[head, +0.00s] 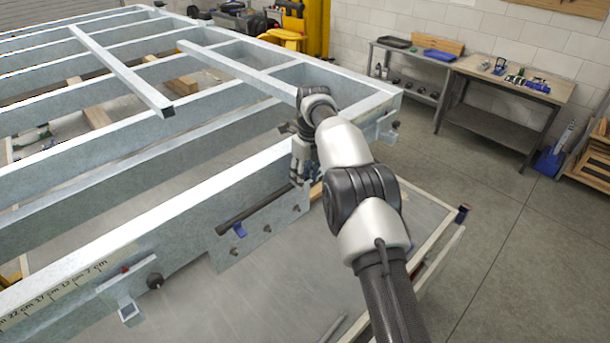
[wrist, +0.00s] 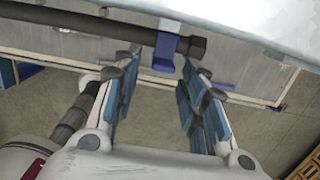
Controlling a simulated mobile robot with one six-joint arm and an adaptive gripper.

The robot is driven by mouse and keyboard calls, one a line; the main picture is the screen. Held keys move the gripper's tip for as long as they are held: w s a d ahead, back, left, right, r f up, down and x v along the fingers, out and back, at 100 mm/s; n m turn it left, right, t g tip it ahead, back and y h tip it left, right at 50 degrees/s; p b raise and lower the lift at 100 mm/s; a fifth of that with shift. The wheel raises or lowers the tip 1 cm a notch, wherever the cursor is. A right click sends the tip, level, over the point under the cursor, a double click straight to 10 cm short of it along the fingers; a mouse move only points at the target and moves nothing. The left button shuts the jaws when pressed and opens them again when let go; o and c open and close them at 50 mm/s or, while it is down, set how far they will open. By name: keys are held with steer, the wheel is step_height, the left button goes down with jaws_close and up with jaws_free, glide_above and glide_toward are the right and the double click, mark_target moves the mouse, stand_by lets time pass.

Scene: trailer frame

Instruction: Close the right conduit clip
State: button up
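My gripper (head: 301,178) is at the outer face of the trailer's near beam, by the right end of the dark conduit (head: 258,208). In the wrist view my gripper (wrist: 161,60) is open, with blue-padded fingers apart and nothing between them. The conduit (wrist: 85,22) crosses ahead of the fingertips. A blue clip (wrist: 164,49), likely the right one, sits at the conduit near its end, in line with the finger gap. I cannot tell whether it is fully closed. In the head view this clip is hidden by my gripper. The left blue clip (head: 239,230) shows on the conduit.
A mounting plate (head: 225,258) with several bolts carries the conduit. The trailer frame's beams (head: 120,215) fill the left side. A low table (head: 300,290) lies below. A workbench (head: 515,78) stands back right, and the floor (head: 510,240) between is clear.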

step_height(320, 180, up, 8)
steer(key=shift+s+d+f, duration=0.25)
steer(key=shift+s+d, duration=0.05)
steer(key=shift+s, duration=0.05)
